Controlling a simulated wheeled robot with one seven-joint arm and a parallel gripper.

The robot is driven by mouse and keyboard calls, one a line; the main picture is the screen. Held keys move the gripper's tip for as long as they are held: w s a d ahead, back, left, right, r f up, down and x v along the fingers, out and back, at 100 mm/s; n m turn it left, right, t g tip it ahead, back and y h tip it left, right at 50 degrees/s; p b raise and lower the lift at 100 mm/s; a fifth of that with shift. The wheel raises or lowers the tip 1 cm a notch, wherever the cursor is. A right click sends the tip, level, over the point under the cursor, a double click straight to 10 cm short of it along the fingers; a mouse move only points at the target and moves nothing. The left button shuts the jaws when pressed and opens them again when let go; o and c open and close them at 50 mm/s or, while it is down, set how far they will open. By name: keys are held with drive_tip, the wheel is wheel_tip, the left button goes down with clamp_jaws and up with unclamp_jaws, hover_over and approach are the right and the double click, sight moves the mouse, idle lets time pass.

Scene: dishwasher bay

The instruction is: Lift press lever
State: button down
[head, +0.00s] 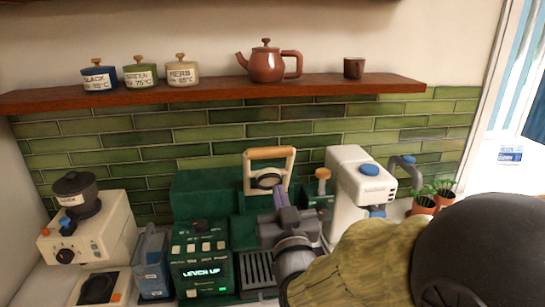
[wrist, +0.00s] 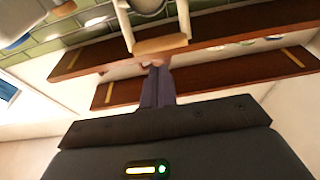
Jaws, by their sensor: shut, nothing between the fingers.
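The press lever (head: 270,154) is a pale loop-shaped handle with a wooden top bar, standing upright on the green machine (head: 203,258). The machine's display reads "LEVER UP". My gripper (head: 280,192) is in front of the machine, its fingers just below the lever's loop in the head view. In the wrist view the fingers (wrist: 156,72) are together and empty, with their tips close to the lever's wooden bar (wrist: 160,45). I cannot tell whether they touch it. My arm hides part of the machine's right side.
A cream grinder (head: 95,238) and a blue container (head: 152,262) stand at left. A white machine (head: 350,185) and potted plants (head: 424,203) stand at right. Above runs a wooden shelf (head: 210,93) with canisters (head: 140,75), a teapot (head: 267,65) and a cup (head: 353,68).

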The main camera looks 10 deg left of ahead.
sight(269, 157)
drive_tip(key=p+x, duration=0.4)
drive_tip(key=x, duration=0.4)
drive_tip(key=shift+w+r, duration=0.15)
drive_tip(key=shift+w, duration=0.05)
drive_tip(key=shift+w+a, duration=0.2)
drive_tip(key=shift+w, duration=0.35)
drive_tip(key=shift+a, duration=0.15)
